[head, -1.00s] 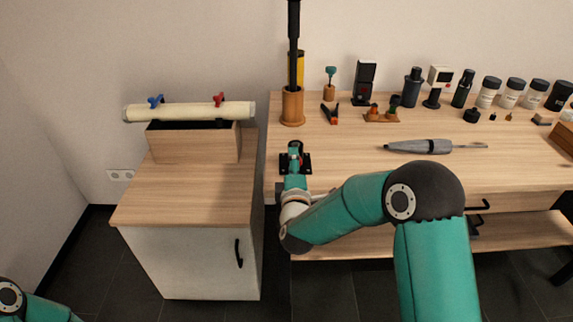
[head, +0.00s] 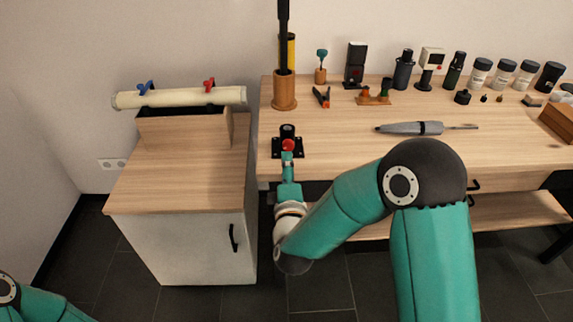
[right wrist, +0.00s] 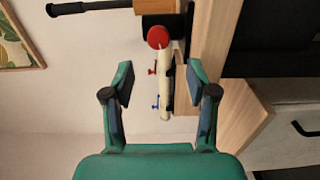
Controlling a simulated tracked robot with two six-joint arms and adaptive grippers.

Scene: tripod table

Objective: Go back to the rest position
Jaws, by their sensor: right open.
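My right gripper (head: 287,160) is over the front left edge of the workbench (head: 350,155), just in front of a black mount with a red knob (head: 288,145). In the right wrist view my right gripper (right wrist: 160,85) has its two fingers wide apart with nothing between them. The red knob also shows in the right wrist view (right wrist: 158,37), beyond the fingertips. Of my left arm, only a teal part shows at the lower left of the head view; its gripper is out of the picture.
A cabinet (head: 180,190) at the left bears a wooden box (head: 185,130) under a cream tube (head: 180,97) with blue and red clamps. A grey pen-like tool (head: 410,128) lies on the bench. A wooden cup (head: 284,92) and several bottles line the back.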

